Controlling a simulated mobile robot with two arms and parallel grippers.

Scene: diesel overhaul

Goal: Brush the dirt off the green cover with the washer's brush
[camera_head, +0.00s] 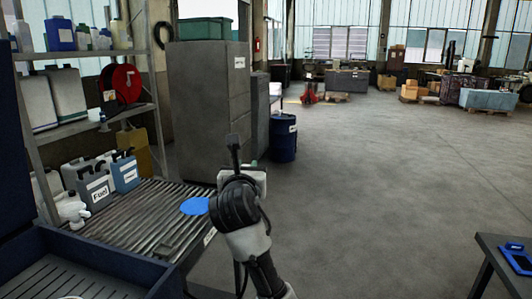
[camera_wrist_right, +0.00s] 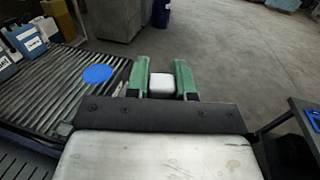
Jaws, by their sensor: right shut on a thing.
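My right gripper (camera_wrist_right: 168,70) is ahead of my arm over the floor, just past the right side of the roller conveyor. Its two green fingers are shut on a small whitish block (camera_wrist_right: 162,85). I cannot tell whether this block is part of the brush. In the head view my wrist mostly hides the fingers and the held thing. A dark blue slatted tub (camera_head: 95,262), perhaps the washer, stands at the lower left. I cannot make out a green cover or brush bristles. My left gripper is not in view.
A roller conveyor (camera_head: 150,215) with a flat blue disc (camera_head: 194,206) lies beside the tub. Jugs (camera_head: 95,188) stand along its left side, below a shelf. A grey cabinet (camera_head: 208,105) and blue barrel (camera_head: 284,138) stand behind. A dark table (camera_head: 500,258) is at right. The middle floor is clear.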

